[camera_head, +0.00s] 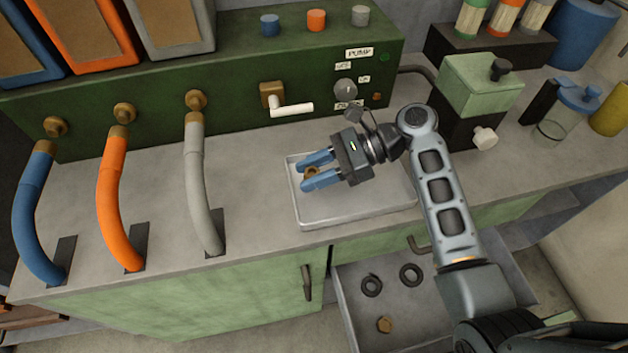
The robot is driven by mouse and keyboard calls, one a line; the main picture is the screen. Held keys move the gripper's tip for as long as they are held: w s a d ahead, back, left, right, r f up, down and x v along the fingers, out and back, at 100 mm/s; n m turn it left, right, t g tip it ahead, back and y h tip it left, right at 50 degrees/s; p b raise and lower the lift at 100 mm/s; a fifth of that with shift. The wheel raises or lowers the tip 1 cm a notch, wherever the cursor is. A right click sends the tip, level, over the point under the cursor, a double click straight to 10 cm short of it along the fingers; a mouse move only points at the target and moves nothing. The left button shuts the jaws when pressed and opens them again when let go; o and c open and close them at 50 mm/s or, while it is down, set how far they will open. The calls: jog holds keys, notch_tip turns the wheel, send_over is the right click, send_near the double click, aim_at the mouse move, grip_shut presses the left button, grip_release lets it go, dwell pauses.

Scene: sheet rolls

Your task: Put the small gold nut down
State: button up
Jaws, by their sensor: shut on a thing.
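The small gold nut (311,173) is between the blue fingers of my gripper (312,175). My gripper is shut on it, over the left part of a shallow metal tray (340,212) on the counter. I cannot tell whether the nut touches the tray floor.
Two dark rings (411,274) lie in the drawer. Blue, orange (113,205) and grey hoses run down to the counter at left. A green pump panel (230,95) with a white-handled lever (292,109) stands behind the tray. A green box (480,85) stands at right.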

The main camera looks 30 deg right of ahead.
notch_tip(320, 180, down, 3)
jog(key=shift+f, duration=0.2)
grip_shut()
jog(key=o, duration=1)
grip_release()
jog(key=shift+o, duration=0.2)
jog(key=shift+d, duration=0.1)
jog(key=v, duration=0.7)
jog(key=shift+s+d+r, duration=0.1)
jog(key=shift+d+r, duration=0.05)
